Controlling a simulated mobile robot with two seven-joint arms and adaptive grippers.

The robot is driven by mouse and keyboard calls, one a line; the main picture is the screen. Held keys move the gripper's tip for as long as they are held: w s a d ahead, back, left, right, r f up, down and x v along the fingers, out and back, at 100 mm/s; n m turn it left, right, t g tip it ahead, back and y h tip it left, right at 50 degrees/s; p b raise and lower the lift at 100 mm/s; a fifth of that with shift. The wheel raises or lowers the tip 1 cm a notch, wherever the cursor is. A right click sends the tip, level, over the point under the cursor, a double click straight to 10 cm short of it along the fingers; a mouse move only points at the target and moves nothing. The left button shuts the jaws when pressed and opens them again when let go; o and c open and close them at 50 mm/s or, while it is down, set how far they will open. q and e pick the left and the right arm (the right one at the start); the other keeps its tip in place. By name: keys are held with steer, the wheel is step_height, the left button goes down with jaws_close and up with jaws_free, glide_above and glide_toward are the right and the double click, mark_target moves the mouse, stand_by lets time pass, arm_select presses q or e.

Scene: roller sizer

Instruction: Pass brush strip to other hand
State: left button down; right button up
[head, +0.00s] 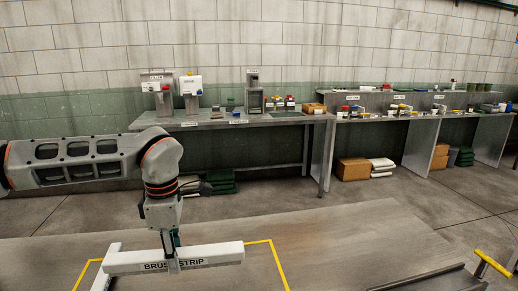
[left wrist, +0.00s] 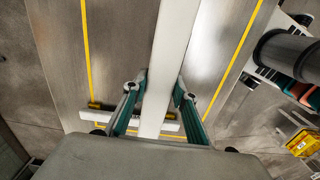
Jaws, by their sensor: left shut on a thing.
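The brush strip is a long white bar (head: 220,252) with dark lettering, low in the head view at the left, with a crosspiece at its left end. My left gripper (head: 172,254) points down and is shut on the bar near its middle. In the left wrist view the white bar (left wrist: 172,50) runs between the teal fingers (left wrist: 160,82), with one finger on each side. The crosspiece (left wrist: 120,126) shows below, partly behind the fingers. I cannot tell whether the bar rests on the surface or hangs just above it. My right gripper is not in view.
Yellow lines (head: 278,266) mark an area on the broad grey-brown surface (head: 350,235) under the strip. A dark piece (head: 430,280) and a yellow handle (head: 492,263) are at the lower right. Benches with bottles and devices (head: 225,122) stand along the back wall.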

arm_select(q)
steer(key=s+a+f+m, duration=0.2)
steer(key=s+f+m, duration=0.1)
steer(key=m, duration=0.7)
steer(key=s+a+f+m, duration=0.3)
steer(key=s+m, duration=0.3)
steer(key=m, duration=0.4)
steer(key=shift+f, duration=0.15)
